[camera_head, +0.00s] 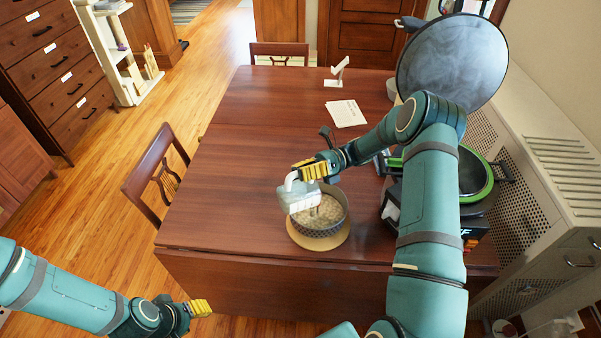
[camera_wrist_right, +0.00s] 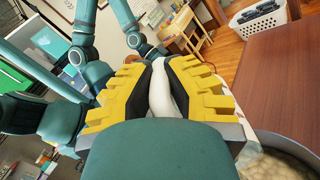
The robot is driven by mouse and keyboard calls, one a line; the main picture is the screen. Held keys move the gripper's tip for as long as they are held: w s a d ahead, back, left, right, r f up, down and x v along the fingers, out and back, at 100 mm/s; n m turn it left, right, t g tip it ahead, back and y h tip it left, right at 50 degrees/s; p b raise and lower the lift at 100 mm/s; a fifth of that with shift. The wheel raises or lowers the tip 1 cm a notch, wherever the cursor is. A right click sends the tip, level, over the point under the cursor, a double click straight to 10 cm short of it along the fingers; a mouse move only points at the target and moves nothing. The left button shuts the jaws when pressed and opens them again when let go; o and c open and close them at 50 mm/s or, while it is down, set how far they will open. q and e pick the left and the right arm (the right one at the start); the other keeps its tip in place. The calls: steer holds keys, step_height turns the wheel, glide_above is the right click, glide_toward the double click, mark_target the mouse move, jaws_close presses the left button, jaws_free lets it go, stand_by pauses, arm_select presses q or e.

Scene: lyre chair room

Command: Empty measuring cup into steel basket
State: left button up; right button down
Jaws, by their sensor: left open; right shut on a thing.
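My right gripper (camera_head: 312,171) is shut on the white handle of the clear measuring cup (camera_head: 296,196). The cup is tilted above the left part of the round steel basket (camera_head: 336,231). Pale beige contents show inside the basket; whether any are left in the cup, I cannot tell. In the right wrist view the white handle (camera_wrist_right: 184,92) sits between the yellow fingers of my right gripper (camera_wrist_right: 165,85), and part of the basket (camera_wrist_right: 255,163) shows at the lower right. My left gripper (camera_head: 199,308) is open and empty, left of the table's front edge.
The basket stands on a tan round board (camera_head: 306,243) near the front edge of the wooden table (camera_head: 232,170). White papers (camera_head: 346,113) lie farther back. A green-rimmed pan (camera_head: 472,178) and a black box are at the right. The table's left side is clear; a chair (camera_head: 150,178) stands beside it.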

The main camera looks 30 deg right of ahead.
steer(key=shift+d+y+b, duration=0.4)
steer(key=shift+d+y, duration=0.1)
steer(key=shift+d, duration=0.2)
steer(key=shift+d+r+y, duration=0.1)
steer(key=shift+d+y, duration=0.2)
steer(key=shift+d, duration=0.1)
